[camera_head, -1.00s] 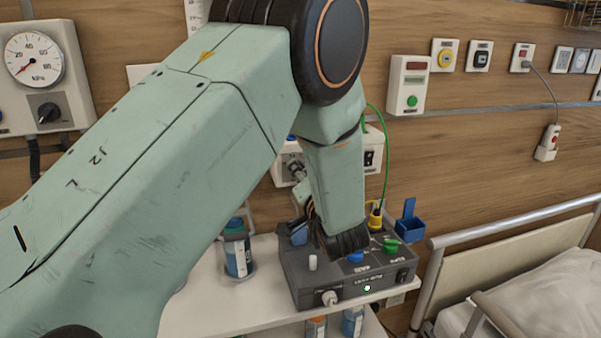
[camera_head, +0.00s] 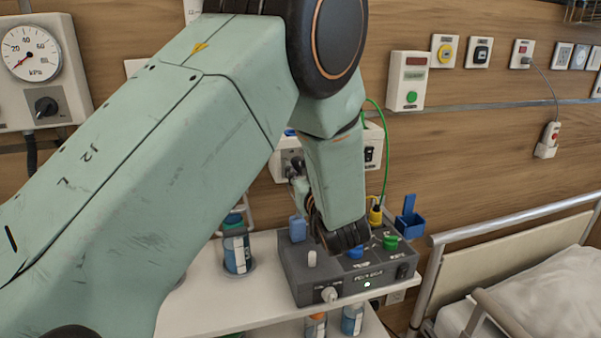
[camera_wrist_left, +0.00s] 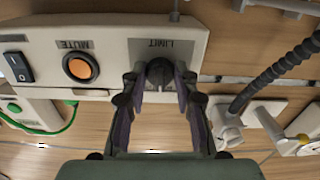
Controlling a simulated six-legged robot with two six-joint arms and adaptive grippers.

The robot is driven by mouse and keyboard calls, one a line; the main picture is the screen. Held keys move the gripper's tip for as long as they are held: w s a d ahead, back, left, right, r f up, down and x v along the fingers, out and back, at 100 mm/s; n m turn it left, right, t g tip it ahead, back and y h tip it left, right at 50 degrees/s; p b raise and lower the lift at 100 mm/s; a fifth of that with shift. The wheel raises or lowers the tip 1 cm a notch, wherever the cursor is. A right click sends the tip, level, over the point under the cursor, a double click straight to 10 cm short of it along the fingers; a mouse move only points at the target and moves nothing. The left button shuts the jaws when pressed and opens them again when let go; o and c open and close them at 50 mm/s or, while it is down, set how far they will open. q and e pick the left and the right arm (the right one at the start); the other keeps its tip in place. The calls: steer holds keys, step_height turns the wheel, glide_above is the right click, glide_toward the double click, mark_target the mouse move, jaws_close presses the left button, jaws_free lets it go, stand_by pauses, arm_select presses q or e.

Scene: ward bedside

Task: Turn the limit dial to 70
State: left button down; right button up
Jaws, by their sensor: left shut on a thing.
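The limit dial (camera_wrist_left: 160,72) is a dark round knob on a pale wall box (camera_wrist_left: 112,28), under the upside-down word LIMIT in the left wrist view. My left gripper (camera_wrist_left: 159,88) is shut on the dial, one finger on each side. The dial's pointer and scale cannot be read. In the head view the wall box (camera_head: 280,171) is partly hidden behind my left arm, and my left gripper (camera_head: 297,180) reaches it past the forearm. My right gripper is not in view.
The box also carries an orange MUTE button (camera_wrist_left: 80,67) and a black rocker switch (camera_wrist_left: 18,66). Below stands a grey device (camera_head: 325,280) with coloured knobs on a white shelf (camera_head: 215,310), beside a blue-labelled bottle (camera_head: 237,250). A bed rail (camera_head: 510,215) is at right.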

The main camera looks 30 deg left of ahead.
arm_select(q)
steer(key=n+b, duration=0.1)
steer(key=n, duration=0.2)
steer(key=shift+f+n, duration=0.15)
steer(key=shift+n, duration=0.25)
steer(key=n+b, duration=0.1)
steer(key=n, duration=0.1)
steer(key=shift+n+b, duration=0.3)
steer(key=shift+b, duration=0.1)
steer(key=n+b, duration=0.4)
steer(key=n, duration=0.2)
steer(key=shift+n, duration=0.3)
steer(key=c, duration=1)
jaws_free()
steer(key=shift+r, duration=0.2)
steer(key=shift+c, duration=0.2)
